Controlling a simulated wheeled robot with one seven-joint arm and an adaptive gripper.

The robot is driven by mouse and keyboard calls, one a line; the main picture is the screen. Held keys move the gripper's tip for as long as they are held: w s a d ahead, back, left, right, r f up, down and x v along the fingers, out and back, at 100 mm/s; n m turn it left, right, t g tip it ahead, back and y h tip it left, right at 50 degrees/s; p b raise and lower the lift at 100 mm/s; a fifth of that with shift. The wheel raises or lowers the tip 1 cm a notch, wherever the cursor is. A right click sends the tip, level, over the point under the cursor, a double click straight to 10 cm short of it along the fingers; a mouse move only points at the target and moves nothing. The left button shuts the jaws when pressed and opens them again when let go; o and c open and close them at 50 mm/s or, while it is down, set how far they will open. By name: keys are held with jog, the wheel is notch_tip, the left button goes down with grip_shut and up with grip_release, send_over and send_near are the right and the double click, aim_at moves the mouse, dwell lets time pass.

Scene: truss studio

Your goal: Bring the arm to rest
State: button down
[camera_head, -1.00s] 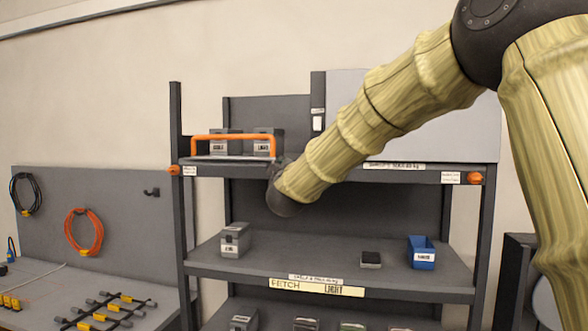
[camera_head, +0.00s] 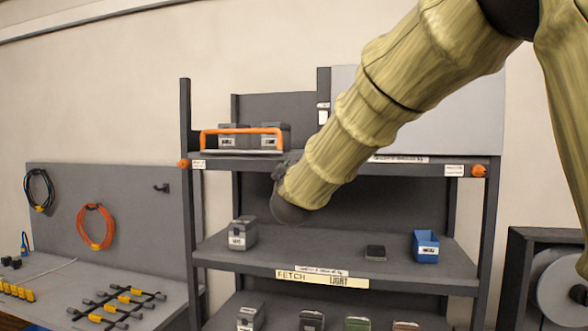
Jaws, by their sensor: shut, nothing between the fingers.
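My arm (camera_head: 385,95) reaches in from the upper right, in front of the shelf rack. It ends in a dark rounded wrist (camera_head: 287,209) before the gap between the upper and middle shelves. My gripper (camera_head: 287,164) shows only as a small dark shape behind the wrist, near the upper shelf's front edge in the picture. It is shut and holds nothing. Its fingers are mostly hidden, and I cannot tell its distance from the shelf.
The rack's middle shelf (camera_head: 330,255) bears a grey bin (camera_head: 242,234), a small dark block (camera_head: 375,253) and a blue bin (camera_head: 426,247). An orange-handled carrier (camera_head: 240,131) stands on the upper shelf. A workbench (camera_head: 60,290) is at left, a spool (camera_head: 560,285) at right.

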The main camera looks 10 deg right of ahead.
jog(key=shift+s+a, duration=0.2)
jog(key=shift+s, duration=0.3)
jog(key=shift+w+a+f, duration=0.1)
jog(key=shift+f, duration=0.05)
